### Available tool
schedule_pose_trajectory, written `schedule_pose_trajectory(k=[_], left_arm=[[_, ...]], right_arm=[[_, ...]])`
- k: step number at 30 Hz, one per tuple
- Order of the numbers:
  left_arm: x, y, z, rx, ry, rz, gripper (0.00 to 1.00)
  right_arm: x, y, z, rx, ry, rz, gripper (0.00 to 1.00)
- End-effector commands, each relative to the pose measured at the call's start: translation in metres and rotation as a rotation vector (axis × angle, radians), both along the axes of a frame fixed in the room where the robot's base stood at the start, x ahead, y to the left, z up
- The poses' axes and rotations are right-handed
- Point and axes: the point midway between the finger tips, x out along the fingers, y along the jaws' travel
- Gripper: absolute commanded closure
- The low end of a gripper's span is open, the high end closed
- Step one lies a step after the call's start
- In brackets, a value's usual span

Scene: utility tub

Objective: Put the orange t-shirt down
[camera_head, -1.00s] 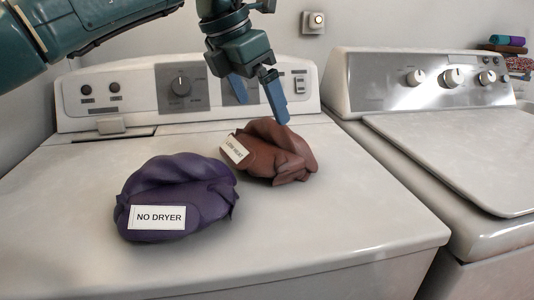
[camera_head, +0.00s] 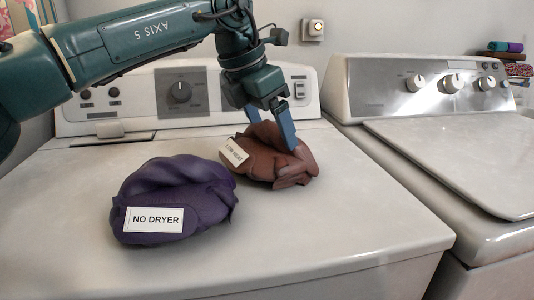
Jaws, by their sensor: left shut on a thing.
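A reddish-brown bundled garment (camera_head: 262,165) with a white "LOW HEAT" tag sits on the white machine top (camera_head: 330,215), right of centre. My left gripper (camera_head: 273,140) reaches down from above and is shut on this brown garment. One blue finger shows in front of the cloth; the other is partly hidden behind it. The garment appears to rest on the surface. No clearly orange t-shirt shows; the brown garment is the closest in colour. My right gripper is not in view.
A purple bundled garment (camera_head: 172,192) tagged "NO DRYER" lies in front and to the left. The control panel (camera_head: 178,90) rises behind. A second machine (camera_head: 455,150) stands to the right across a gap. The front right of the top is clear.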

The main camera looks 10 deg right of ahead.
Motion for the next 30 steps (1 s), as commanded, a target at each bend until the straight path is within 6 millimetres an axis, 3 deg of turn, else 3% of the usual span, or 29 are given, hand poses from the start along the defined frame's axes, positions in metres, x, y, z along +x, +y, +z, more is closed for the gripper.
schedule_pose_trajectory(k=[11,19,30], left_arm=[[0.000,0.000,0.000,0.000,0.000,0.000,0.58],[0.000,0.000,0.006,-0.002,-0.002,0.000,0.59],[0.000,0.000,0.076,-0.002,-0.003,0.001,0.59]], right_arm=[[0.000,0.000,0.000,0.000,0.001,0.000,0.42],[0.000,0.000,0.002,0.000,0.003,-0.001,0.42],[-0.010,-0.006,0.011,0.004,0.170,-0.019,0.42]])
